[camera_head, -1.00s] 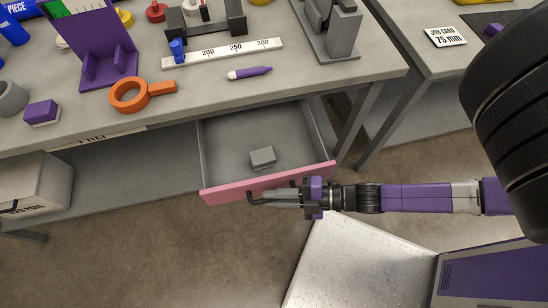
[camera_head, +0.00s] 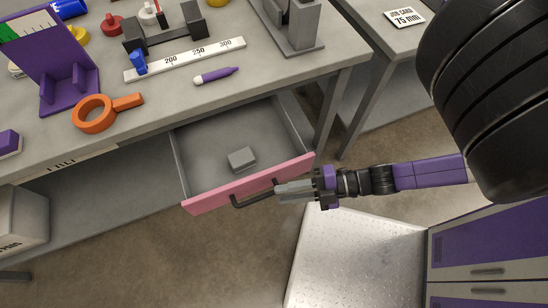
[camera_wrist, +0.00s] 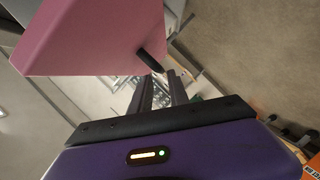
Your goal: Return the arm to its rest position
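My gripper (camera_head: 280,189) is at the right end of the drawer's dark bar handle (camera_head: 252,200), just in front of the pink drawer front (camera_head: 225,191). In the wrist view, the two fingers of my gripper (camera_wrist: 160,80) stand apart with a gap between them and hold nothing that I can see. The dark handle (camera_wrist: 150,60) ends close to the fingertips; whether they touch is unclear. My arm stretches from the gripper to the right of the head view. The drawer (camera_head: 205,143) is pulled out, with a small grey block (camera_head: 242,158) inside.
The workbench (camera_head: 180,103) above the drawer carries a purple stand (camera_head: 60,60), an orange ring tool (camera_head: 93,114), a white ruler (camera_head: 185,60) and a purple marker (camera_head: 216,75). A second table (camera_head: 365,40) stands at the right. Open floor (camera_head: 150,245) lies in front of the drawer.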

